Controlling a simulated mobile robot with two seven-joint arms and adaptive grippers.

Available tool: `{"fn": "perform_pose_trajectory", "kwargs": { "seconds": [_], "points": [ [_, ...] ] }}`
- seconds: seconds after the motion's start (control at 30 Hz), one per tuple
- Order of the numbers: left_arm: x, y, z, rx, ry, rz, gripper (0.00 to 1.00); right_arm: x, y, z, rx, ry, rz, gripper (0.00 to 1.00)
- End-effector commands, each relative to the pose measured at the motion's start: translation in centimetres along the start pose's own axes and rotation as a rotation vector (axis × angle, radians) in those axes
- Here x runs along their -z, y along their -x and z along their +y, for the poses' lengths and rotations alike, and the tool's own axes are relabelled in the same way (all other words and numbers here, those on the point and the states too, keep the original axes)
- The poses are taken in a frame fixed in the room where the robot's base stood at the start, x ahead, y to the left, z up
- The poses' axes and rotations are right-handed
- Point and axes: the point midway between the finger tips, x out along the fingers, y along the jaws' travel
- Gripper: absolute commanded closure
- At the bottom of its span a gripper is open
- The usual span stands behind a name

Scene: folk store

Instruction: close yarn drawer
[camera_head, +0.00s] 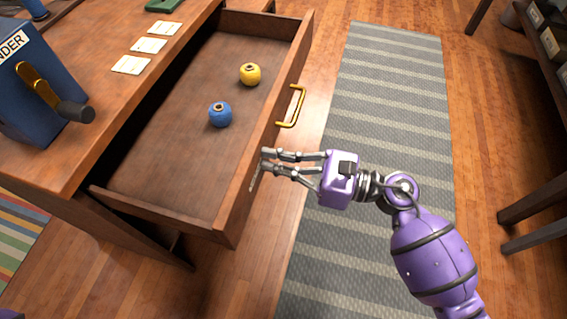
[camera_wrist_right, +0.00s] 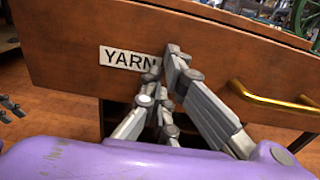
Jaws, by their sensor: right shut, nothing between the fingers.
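The yarn drawer (camera_head: 160,160) is pulled out of the wooden desk in the head view, with a blue yarn ball (camera_head: 220,115) and a yellow yarn ball (camera_head: 250,74) inside. Its brass handle (camera_head: 294,107) is on the drawer front. In the right wrist view the drawer front (camera_wrist_right: 60,45) carries a YARN label (camera_wrist_right: 122,58), with the handle (camera_wrist_right: 270,98) to the right. My right gripper (camera_head: 265,160) is shut and empty, its fingertips at the drawer front beside the label; whether they touch is unclear.
A blue grinder (camera_head: 38,85) with a crank and several paper cards (camera_head: 148,45) are on the desktop (camera_head: 90,160). A grey striped rug (camera_head: 385,110) lies on the floor to the right. Dark shelving (camera_head: 545,190) stands at the far right.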

Motion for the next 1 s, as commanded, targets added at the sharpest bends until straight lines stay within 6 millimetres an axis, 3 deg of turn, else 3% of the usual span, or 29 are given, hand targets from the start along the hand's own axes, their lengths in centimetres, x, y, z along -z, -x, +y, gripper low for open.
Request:
{"fn": "perform_pose_trajectory", "kwargs": {
  "seconds": [0.7, 1.0],
  "points": [
    [0.3, -0.5, 0.2, -0.003, 0.0, 0.005, 0.44, -0.1, -18.7, 0.1, -0.003, 0.001, -0.003, 1.0],
    [0.6, -1.0, 0.2, -0.005, 0.0, 0.013, 0.44, 0.0, -24.7, 0.0, -0.001, 0.0, -0.001, 1.0]
  ]
}}
